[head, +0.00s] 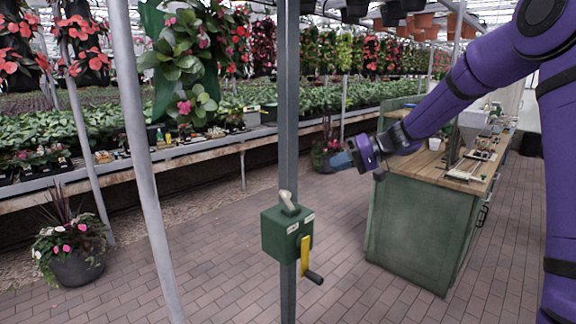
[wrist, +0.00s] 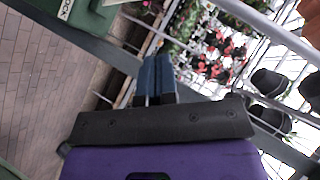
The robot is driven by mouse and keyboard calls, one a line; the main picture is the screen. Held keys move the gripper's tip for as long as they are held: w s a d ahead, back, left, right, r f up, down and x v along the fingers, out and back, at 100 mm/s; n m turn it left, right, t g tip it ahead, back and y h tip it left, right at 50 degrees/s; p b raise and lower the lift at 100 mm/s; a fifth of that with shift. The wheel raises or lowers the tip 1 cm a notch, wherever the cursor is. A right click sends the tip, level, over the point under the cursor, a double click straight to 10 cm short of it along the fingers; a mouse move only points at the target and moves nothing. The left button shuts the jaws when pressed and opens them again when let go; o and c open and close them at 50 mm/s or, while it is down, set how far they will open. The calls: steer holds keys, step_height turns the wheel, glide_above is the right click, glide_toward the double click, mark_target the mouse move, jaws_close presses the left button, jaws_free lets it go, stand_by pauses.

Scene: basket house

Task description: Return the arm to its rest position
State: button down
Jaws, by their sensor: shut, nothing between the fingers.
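My purple arm reaches in from the right in the head view. My gripper (head: 342,160) is at its end, pointing left, up and to the right of a green box (head: 287,233) on a grey post. The gripper is apart from the box and empty. In the wrist view my gripper's blue fingers (wrist: 156,80) are together with nothing between them. The box carries a pale lever on top, a yellow handle (head: 305,256) and a dark grip on its side. Part of the box shows at the top left of the wrist view (wrist: 92,18).
A green workbench (head: 420,225) with a wooden top stands at the right, under and behind my forearm. A grey post (head: 289,110) and a pale slanted pole (head: 145,180) stand in front. A flower pot (head: 77,268) is at the left. Brick floor is clear between.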

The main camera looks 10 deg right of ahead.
steer(key=s+a+r+g+h, duration=0.1)
steer(key=s+r+h, duration=0.2)
steer(key=s, duration=0.6)
steer(key=s+a+r+h, duration=0.1)
steer(key=s+r+h, duration=0.2)
steer(key=s, duration=0.7)
steer(key=s+d+m+t+h, duration=0.1)
steer(key=s+d+h, duration=0.2)
steer(key=s, duration=0.7)
steer(key=s+d+m+t+h, duration=0.1)
steer(key=s+d+h, duration=0.2)
steer(key=s, duration=0.7)
steer(key=shift+s+d+t, duration=0.3)
steer(key=shift+d, duration=0.15)
